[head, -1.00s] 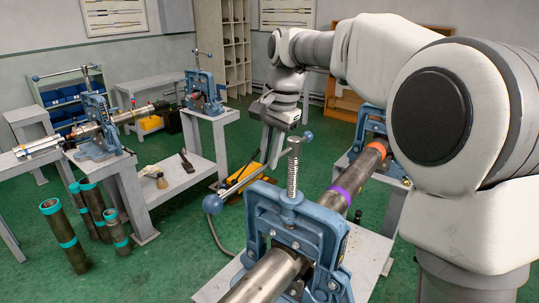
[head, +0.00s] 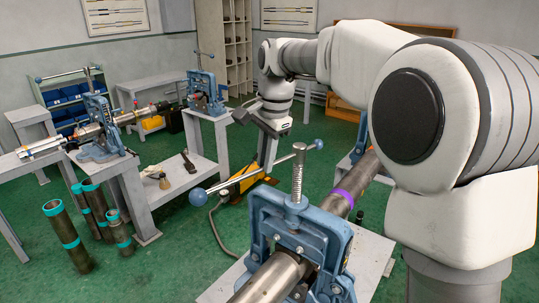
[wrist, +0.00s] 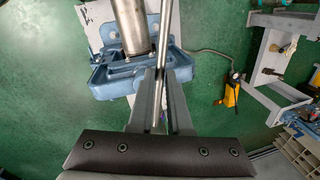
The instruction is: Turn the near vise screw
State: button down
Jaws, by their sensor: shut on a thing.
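The near vise (head: 334,232) is blue and stands on a grey bench, clamping a pipe. Its threaded screw (head: 298,180) rises upright from the top, with a thin cross handle (head: 232,180) through its head. The handle has a blue ball (head: 198,197) at its left end and another at its right end (head: 319,144). My gripper (head: 265,163) reaches down from above to the handle, left of the screw. In the wrist view my gripper (wrist: 160,76) is shut on the metal handle bar (wrist: 164,35), which runs up between the fingers. The exact contact is small and partly hidden.
A pipe with a purple band (head: 347,192) runs back from the near vise to another vise, mostly hidden by my arm. Two more vises (head: 101,125) (head: 206,92) stand on benches at left. Several teal-banded pipes (head: 62,225) stand on the floor.

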jog(key=shift+w+a+r+m+h+p, duration=0.15)
jog(key=shift+w+a+m+p, duration=0.4)
jog(key=shift+w+m+p, duration=0.3)
jog(key=shift+w+a+r+m+h+p, duration=0.15)
jog(key=shift+w+a+m+p, duration=0.45)
jog(key=shift+w+m, duration=0.45)
jog(key=shift+s+d+f, duration=0.1)
jog(key=shift+s, duration=0.05)
jog(key=c, duration=0.8)
grip_release()
jog(key=shift+f, duration=0.1)
jog(key=shift+c, duration=0.2)
jog(key=shift+s, duration=0.1)
jog(key=s+d+r+p, duration=0.1)
jog(key=s+r, duration=0.2)
jog(key=r, duration=1.4)
jog(key=shift+s+d, duration=0.15)
